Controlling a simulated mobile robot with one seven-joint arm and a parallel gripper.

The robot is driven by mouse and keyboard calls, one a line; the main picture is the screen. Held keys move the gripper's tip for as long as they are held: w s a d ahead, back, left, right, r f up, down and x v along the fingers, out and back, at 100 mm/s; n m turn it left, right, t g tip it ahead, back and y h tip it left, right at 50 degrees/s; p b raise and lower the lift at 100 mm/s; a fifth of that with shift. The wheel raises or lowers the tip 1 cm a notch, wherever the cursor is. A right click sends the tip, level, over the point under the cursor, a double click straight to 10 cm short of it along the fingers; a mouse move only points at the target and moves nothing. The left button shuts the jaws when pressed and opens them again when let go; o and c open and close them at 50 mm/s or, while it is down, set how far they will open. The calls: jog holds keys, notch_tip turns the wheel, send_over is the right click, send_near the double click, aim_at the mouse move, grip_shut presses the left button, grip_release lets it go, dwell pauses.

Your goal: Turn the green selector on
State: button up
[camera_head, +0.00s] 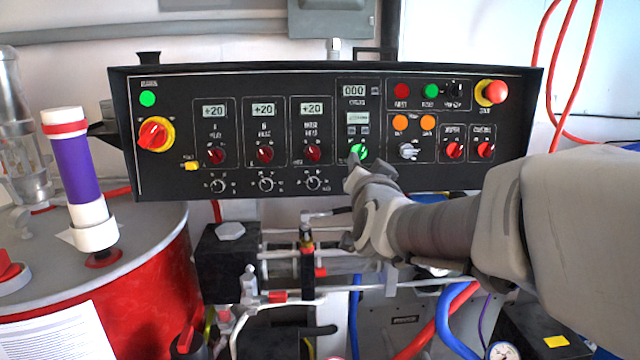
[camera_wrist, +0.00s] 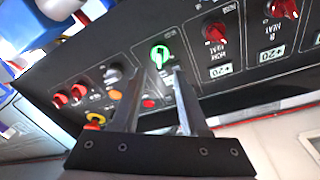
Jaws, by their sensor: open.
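The green selector (camera_head: 358,152) is a lit green knob on the black control panel (camera_head: 180,95), right of the row of red knobs. In the wrist view the green selector (camera_wrist: 160,54) shows just beyond the fingertips, with a pale handle bar across its face. My gripper (camera_head: 356,178) is just below and in front of the selector in the head view. In the wrist view my gripper (camera_wrist: 158,72) has its two fingers spread apart, with nothing between them. The fingertips appear close to the selector; I cannot tell whether they touch it.
Red knobs (camera_head: 264,154), a grey knob (camera_head: 408,150) and orange buttons (camera_head: 400,122) surround the selector. A red emergency button (camera_head: 495,92) is at the panel's right. Pipes and valves (camera_head: 307,260) lie below the panel. A red drum (camera_head: 150,290) stands at left.

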jog(key=s+a+p, duration=0.1)
jog(key=s, duration=1)
jog(key=shift+p, duration=0.35)
jog(key=shift+s+a, duration=0.1)
